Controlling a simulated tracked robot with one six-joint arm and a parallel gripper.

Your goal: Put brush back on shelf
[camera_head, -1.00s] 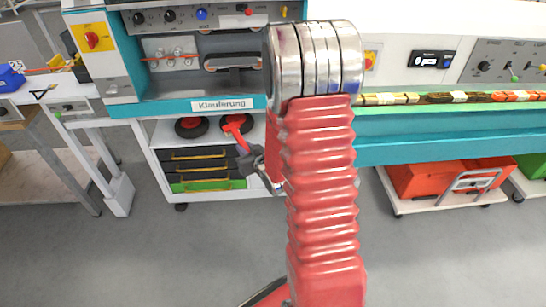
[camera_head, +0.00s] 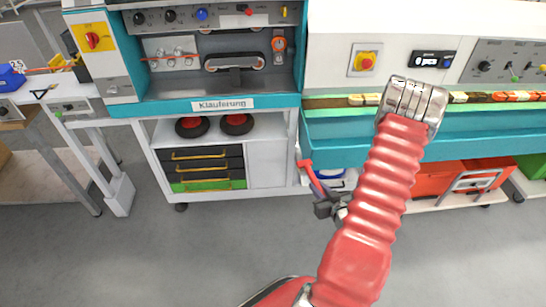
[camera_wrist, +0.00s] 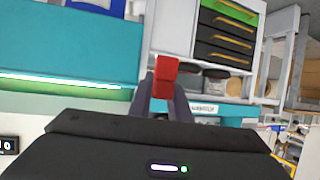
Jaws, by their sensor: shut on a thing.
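The brush shows as a red handle-like piece (camera_head: 311,176) standing up and leaning left; it also shows in the wrist view as a red block (camera_wrist: 165,77) between the fingers. My gripper (camera_head: 325,203) is shut on it, and in the wrist view the dark fingers (camera_wrist: 166,98) flank it. Its bristles cannot be made out. The shelf (camera_head: 268,128) is the white open top of a cabinet below the "Kläuferung" sign. In the head view the gripper is right of that cabinet, lower than the shelf opening.
Two black-and-red wheels (camera_head: 193,127) sit on the shelf's left part; its right part looks clear. Dark drawers (camera_head: 205,165) are below. A teal machine front (camera_head: 460,145) runs right, with red crates (camera_head: 435,178) on a low trolley beneath. The grey floor (camera_head: 180,250) in front is free.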

